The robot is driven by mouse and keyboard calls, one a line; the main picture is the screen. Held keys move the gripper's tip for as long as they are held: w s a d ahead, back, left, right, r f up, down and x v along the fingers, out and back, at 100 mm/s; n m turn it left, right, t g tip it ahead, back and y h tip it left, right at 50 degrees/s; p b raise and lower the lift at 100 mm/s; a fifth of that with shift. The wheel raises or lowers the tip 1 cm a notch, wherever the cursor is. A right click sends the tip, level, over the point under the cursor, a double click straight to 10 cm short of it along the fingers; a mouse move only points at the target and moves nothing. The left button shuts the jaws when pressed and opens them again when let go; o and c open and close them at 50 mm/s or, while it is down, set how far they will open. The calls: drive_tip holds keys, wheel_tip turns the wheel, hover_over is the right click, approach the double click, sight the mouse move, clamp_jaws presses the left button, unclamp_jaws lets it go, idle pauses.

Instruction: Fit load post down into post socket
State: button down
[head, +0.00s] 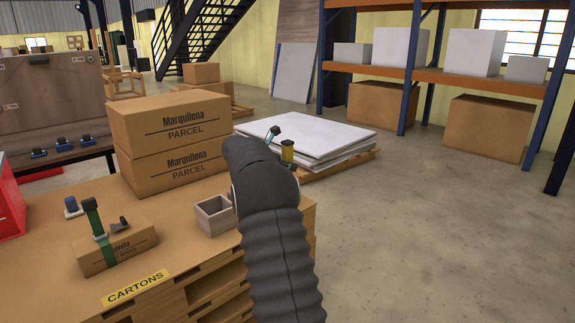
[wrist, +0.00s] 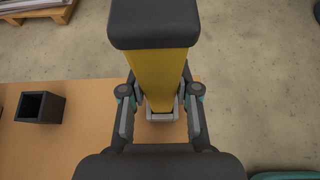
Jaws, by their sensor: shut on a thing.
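The load post is yellow with a dark, wide cap. It fills the upper middle of the wrist view (wrist: 162,72), and a small part shows behind my arm in the head view (head: 287,151). My gripper (wrist: 160,112) is shut on the post, one finger on each side. A pale grey square piece surrounds the post's far end; I cannot tell whether it belongs to the post. An open square grey box, which looks like the post socket (head: 204,221), stands on the cardboard-coloured top. It appears empty and lies left of the post in the wrist view (wrist: 37,119).
Two stacked parcels (head: 167,120) stand behind the box. A smaller carton (head: 118,254) with a green strap and a blue-capped item (head: 72,207) are at left. White sheets (head: 310,140) lie on a pallet beyond. My arm hides part of the worktop's right side.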

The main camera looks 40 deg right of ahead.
drive_tip(key=shift+f, duration=0.85)
drive_tip(key=c, duration=0.8)
unclamp_jaws()
drive_tip(key=shift+o, duration=0.2)
drive_tip(key=shift+a, duration=0.1)
drive_tip(key=p+v, duration=0.1)
drive_tip(key=v, duration=0.7)
